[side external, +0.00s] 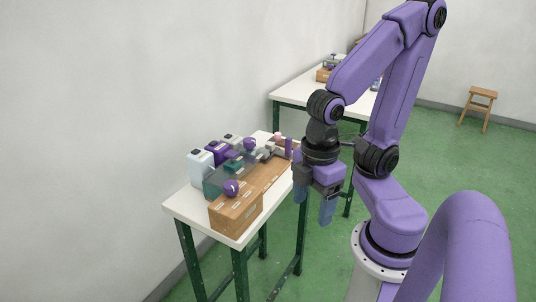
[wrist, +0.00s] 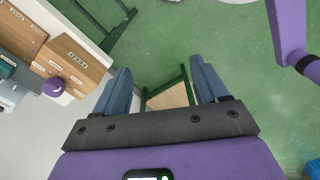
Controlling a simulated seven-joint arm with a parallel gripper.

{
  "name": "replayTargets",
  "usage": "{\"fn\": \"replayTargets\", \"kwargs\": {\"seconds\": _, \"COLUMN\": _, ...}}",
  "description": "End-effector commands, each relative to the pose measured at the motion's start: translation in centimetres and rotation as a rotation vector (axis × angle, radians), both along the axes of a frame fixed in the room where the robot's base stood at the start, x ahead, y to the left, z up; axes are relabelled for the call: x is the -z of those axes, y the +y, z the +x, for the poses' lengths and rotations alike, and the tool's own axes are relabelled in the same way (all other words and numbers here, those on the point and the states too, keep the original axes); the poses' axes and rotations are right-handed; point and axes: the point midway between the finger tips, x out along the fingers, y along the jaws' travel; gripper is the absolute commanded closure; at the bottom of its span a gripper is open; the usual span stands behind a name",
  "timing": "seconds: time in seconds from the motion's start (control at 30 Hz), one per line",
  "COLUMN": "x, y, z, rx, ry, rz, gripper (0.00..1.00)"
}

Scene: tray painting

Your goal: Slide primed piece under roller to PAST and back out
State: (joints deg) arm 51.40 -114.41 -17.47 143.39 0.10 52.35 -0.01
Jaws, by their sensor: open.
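My gripper (side external: 313,206) is open and empty, pointing down in the air just right of the white-topped bench (side external: 176,205). Its two blue fingers stand well apart in the wrist view (wrist: 160,75), with green floor and a wooden stool-like top between them. On the bench a long wooden fixture (side external: 265,182) with small labels runs front to back. A wooden block with a purple ball (side external: 231,188) on it stands at its front end; these also show at the left of the wrist view. I cannot make out the primed piece, the roller or the PAST mark for sure.
A white container (side external: 200,168), a purple container (side external: 217,153) and a dark teal box (side external: 213,184) crowd the bench's wall side. A second purple ball (side external: 249,143) sits farther back. Another table (side external: 300,95) stands behind. Open floor lies right of the bench.

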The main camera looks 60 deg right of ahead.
Motion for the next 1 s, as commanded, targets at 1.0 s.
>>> {"fn": "replayTargets", "kwargs": {"seconds": 1.0, "x": -2.5, "y": -2.7, "z": 15.9, "rx": 0.375, "ry": 0.003, "rz": -0.012, "gripper": 0.51}}
